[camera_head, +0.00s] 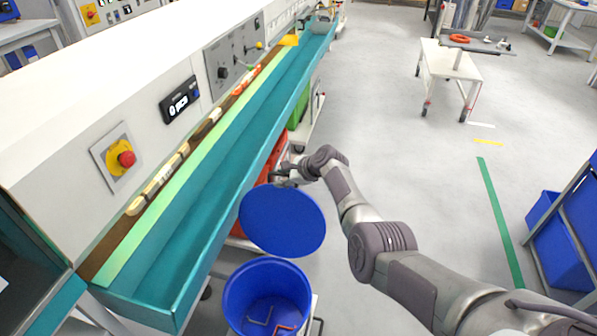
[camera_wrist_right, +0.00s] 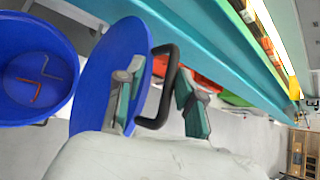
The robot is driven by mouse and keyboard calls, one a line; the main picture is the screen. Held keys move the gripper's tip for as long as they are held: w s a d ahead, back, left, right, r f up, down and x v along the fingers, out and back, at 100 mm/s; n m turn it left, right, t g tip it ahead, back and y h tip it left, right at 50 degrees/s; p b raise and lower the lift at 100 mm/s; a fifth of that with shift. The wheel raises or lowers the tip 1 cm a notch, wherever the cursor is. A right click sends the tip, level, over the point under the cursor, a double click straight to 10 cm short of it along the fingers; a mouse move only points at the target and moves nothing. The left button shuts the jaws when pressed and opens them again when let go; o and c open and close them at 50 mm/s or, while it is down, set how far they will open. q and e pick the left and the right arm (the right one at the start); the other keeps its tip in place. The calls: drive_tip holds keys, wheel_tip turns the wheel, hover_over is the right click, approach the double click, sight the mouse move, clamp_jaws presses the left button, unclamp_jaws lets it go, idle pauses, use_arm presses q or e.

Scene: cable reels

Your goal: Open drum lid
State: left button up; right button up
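The blue drum (camera_head: 235,303) stands at the bottom middle of the head view with its top uncovered. Its round blue lid (camera_head: 282,222) is raised and tilted up at the drum's far side. In the right wrist view, the drum (camera_wrist_right: 62,45) is at the left, and the lid (camera_wrist_right: 100,75) carries a black loop handle (camera_wrist_right: 172,75). My right gripper (camera_wrist_right: 158,102) has its fingers apart on either side of the handle's outer bar, with a visible gap. In the head view, this gripper (camera_head: 284,178) is behind the lid's upper edge, partly hidden. My left gripper is not in view.
A grey and an orange bent piece (camera_head: 285,327) lie inside the drum. A long teal trough (camera_head: 190,230) runs along the workbench at the left. Red and green bins sit beneath it. A blue bin (camera_head: 558,240) is at the right. The floor between is clear.

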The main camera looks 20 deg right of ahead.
drive_tip(key=v, duration=1.1)
drive_tip(key=shift+s+d, duration=0.1)
drive_tip(key=s+f+n+g+h, duration=0.1)
drive_tip(key=s+f+n, duration=0.2)
drive_tip(key=s+f, duration=0.65)
drive_tip(key=s+f+n+g+h, duration=0.2)
drive_tip(key=s+f+n, duration=0.25)
drive_tip(key=f, duration=0.95)
drive_tip(key=s+f+n+g+h, duration=0.1)
drive_tip(key=s+f+n, duration=0.2)
drive_tip(key=s+f, duration=0.7)
drive_tip(key=s+f+n+g, duration=0.1)
drive_tip(key=s+f+n, duration=0.4)
drive_tip(key=s, duration=0.7)
drive_tip(key=s+a+f+n+g+h, duration=0.1)
drive_tip(key=s+f+n, duration=0.4)
drive_tip(key=s, duration=0.7)
drive_tip(key=s+a+f+n+g, duration=0.1)
drive_tip(key=s+f+n, duration=0.4)
drive_tip(key=s, duration=0.8)
wheel_tip(320, 180, down, 3)
drive_tip(key=shift+r, duration=0.25)
